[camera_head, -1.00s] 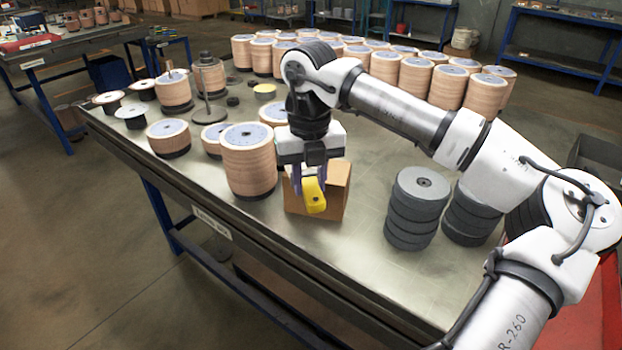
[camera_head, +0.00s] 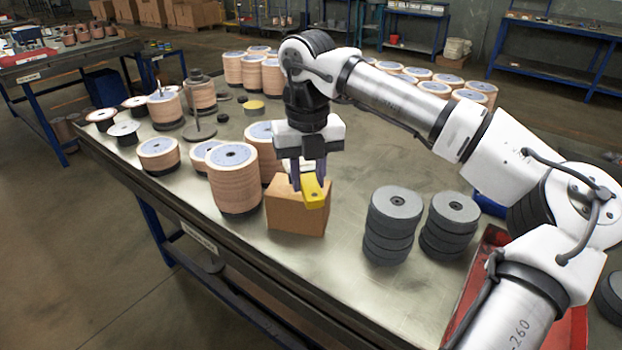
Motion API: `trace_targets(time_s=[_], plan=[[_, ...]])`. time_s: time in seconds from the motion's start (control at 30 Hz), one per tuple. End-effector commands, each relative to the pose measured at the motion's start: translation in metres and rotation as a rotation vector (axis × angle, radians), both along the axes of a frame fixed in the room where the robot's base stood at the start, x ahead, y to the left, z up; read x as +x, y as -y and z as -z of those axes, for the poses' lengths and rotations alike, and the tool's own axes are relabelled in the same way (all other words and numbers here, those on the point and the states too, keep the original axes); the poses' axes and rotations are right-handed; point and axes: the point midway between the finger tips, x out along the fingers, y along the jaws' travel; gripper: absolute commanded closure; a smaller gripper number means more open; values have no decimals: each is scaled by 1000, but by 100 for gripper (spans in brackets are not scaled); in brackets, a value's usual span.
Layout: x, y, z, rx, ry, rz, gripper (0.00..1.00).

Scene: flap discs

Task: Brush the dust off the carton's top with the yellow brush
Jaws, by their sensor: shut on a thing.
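A brown cardboard carton (camera_head: 294,215) stands on the metal workbench, near its front middle. My gripper (camera_head: 308,178) is over the carton's top, pointing down, and is shut on the yellow brush (camera_head: 313,192). The brush is at the right part of the carton's top. I cannot tell whether it touches the top. The gripper and brush hide part of the top, and dust cannot be made out at this size.
Stacks of tan flap discs (camera_head: 232,180) stand close at the carton's left. Two grey disc stacks (camera_head: 393,228) stand at its right, with a red tray (camera_head: 480,285) beyond. The bench top (camera_head: 335,275) in front of the carton is bare.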

Motion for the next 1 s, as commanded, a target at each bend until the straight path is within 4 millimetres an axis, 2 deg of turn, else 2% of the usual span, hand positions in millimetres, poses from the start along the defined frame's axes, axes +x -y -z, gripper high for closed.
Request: trace_targets(time_s=[0.03,0.23,0.83,1.0], plan=[[0,-1,-9,0,1,-1,94],[0,-3,-21,-1,1,-4,94],[0,-5,-20,-1,-2,-3,94],[-8,-24,-17,-4,-62,34,94]])
